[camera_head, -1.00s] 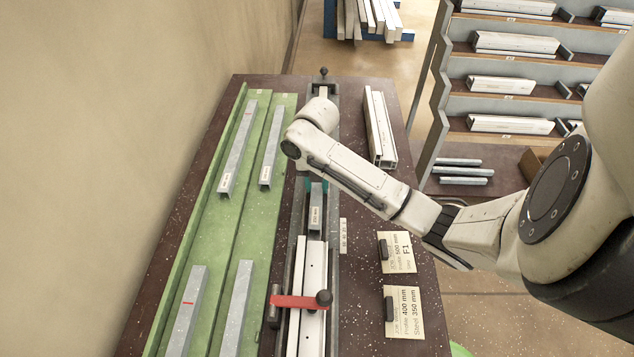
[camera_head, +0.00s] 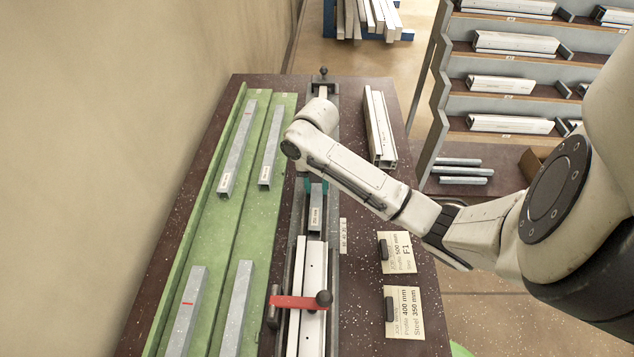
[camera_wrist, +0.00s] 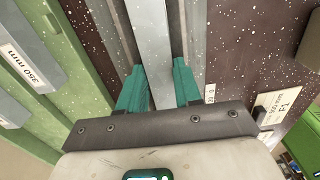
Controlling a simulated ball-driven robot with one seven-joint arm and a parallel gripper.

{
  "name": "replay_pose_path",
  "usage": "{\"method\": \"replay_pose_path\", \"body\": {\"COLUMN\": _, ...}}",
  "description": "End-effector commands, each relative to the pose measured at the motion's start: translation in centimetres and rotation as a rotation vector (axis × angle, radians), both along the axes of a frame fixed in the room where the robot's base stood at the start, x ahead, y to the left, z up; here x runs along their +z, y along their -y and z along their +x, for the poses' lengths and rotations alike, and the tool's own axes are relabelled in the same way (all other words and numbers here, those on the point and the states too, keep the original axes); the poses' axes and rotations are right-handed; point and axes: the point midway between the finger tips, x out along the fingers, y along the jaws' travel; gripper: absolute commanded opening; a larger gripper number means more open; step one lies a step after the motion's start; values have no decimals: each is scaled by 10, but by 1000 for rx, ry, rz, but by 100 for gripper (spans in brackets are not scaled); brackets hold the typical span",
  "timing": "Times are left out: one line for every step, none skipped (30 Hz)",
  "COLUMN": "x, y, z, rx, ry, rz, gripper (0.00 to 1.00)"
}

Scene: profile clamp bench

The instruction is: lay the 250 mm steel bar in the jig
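The 250 mm steel bar (camera_head: 316,212), a grey channel with a white label, lies lengthwise in the jig (camera_head: 338,150), in line with the white profile (camera_head: 313,270). Its far part is hidden by my arm in the head view. In the wrist view the bar (camera_wrist: 152,40) runs between the two green fingers of my gripper (camera_wrist: 160,82). The fingers stand on either side of the bar, low at the jig, and look slightly spread. Any gap to the bar is very small.
A red clamp (camera_head: 298,302) crosses the white profile near the front. Several steel bars lie in the green rack (camera_head: 212,240) at left. White profiles (camera_head: 379,130) and job cards (camera_head: 403,311) lie right of the jig. A shelf (camera_head: 440,120) stands behind right.

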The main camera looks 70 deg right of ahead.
Motion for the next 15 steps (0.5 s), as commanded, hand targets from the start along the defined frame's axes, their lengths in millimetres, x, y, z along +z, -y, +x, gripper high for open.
{"method": "replay_pose_path", "body": {"x": 10, "y": -1, "z": 1, "rx": 4, "ry": 1, "rz": -1, "gripper": 57}}
{"method": "replay_pose_path", "body": {"x": 16, "y": -1, "z": 1, "rx": 5, "ry": 4, "rz": -2, "gripper": 57}}
{"method": "replay_pose_path", "body": {"x": 25, "y": 0, "z": 1, "rx": 5, "ry": 3, "rz": -3, "gripper": 57}}
{"method": "replay_pose_path", "body": {"x": 33, "y": 0, "z": 1, "rx": 4, "ry": 4, "rz": -5, "gripper": 57}}
{"method": "replay_pose_path", "body": {"x": 40, "y": 1, "z": 2, "rx": 4, "ry": 5, "rz": -5, "gripper": 57}}
{"method": "replay_pose_path", "body": {"x": 50, "y": 0, "z": 2, "rx": 6, "ry": 5, "rz": -6, "gripper": 57}}
{"method": "replay_pose_path", "body": {"x": 62, "y": 2, "z": 0, "rx": 4, "ry": 3, "rz": -8, "gripper": 57}}
{"method": "replay_pose_path", "body": {"x": 72, "y": 3, "z": 0, "rx": 4, "ry": 2, "rz": -10, "gripper": 57}}
{"method": "replay_pose_path", "body": {"x": 80, "y": 3, "z": 0, "rx": 3, "ry": 1, "rz": -10, "gripper": 57}}
{"method": "replay_pose_path", "body": {"x": 86, "y": 3, "z": 0, "rx": 3, "ry": 1, "rz": -11, "gripper": 57}}
{"method": "replay_pose_path", "body": {"x": 90, "y": 3, "z": 0, "rx": 3, "ry": 3, "rz": -11, "gripper": 57}}
{"method": "replay_pose_path", "body": {"x": 97, "y": 3, "z": 0, "rx": 4, "ry": 2, "rz": -10, "gripper": 57}}
{"method": "replay_pose_path", "body": {"x": 101, "y": 3, "z": 0, "rx": 2, "ry": 2, "rz": -11, "gripper": 57}}
{"method": "replay_pose_path", "body": {"x": 105, "y": 3, "z": 0, "rx": 3, "ry": 1, "rz": -9, "gripper": 57}}
{"method": "replay_pose_path", "body": {"x": 109, "y": 3, "z": 0, "rx": 2, "ry": 3, "rz": -9, "gripper": 57}}
